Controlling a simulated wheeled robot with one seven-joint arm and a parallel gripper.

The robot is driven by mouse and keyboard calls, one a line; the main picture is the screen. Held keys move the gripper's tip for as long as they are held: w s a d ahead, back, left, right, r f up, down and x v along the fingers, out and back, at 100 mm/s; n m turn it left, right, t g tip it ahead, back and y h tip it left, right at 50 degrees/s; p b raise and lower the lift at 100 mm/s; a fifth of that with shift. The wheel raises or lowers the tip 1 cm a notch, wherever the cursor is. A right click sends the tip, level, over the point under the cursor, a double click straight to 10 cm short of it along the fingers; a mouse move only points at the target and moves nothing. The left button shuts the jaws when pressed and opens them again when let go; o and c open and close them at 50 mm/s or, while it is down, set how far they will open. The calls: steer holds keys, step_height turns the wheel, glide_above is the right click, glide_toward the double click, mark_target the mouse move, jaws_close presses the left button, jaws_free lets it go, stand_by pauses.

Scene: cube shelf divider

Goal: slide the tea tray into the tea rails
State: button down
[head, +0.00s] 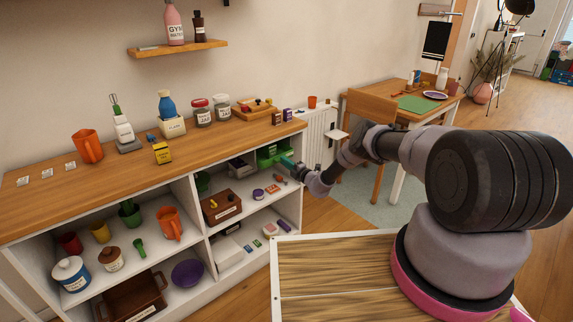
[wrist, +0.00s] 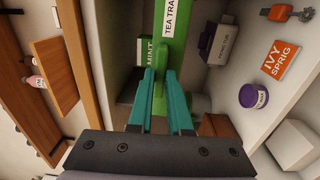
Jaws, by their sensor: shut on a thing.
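The green tea tray (head: 268,156) is in the upper right part of the shelf, just under the wooden top. In the wrist view the tray (wrist: 178,50) shows its white label, partly cut off by the frame, and a green box marked MINT (wrist: 146,55) sits in it. My gripper (head: 287,161) is at the tray's front; in the wrist view its teal fingers (wrist: 160,76) are shut on the tray's green handle. The tea rails cannot be made out; how far the tray is in cannot be told.
A grey bin (head: 240,168) and a brown labelled drawer (head: 222,206) are left of the tray. A purple jar (wrist: 253,96) and an orange IVY SPRIG packet (wrist: 279,62) lie on the shelf below it. The wooden top (head: 150,155) overhangs close by.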

steer(key=shift+x, duration=1.4)
steer(key=c, duration=0.8)
jaws_free()
steer(key=shift+w, duration=0.1)
steer(key=shift+o, duration=0.2)
steer(key=shift+f, duration=0.1)
steer(key=shift+s+d, duration=0.25)
steer(key=shift+s, duration=0.05)
steer(key=shift+v, duration=2.6)
steer(key=shift+s, duration=0.1)
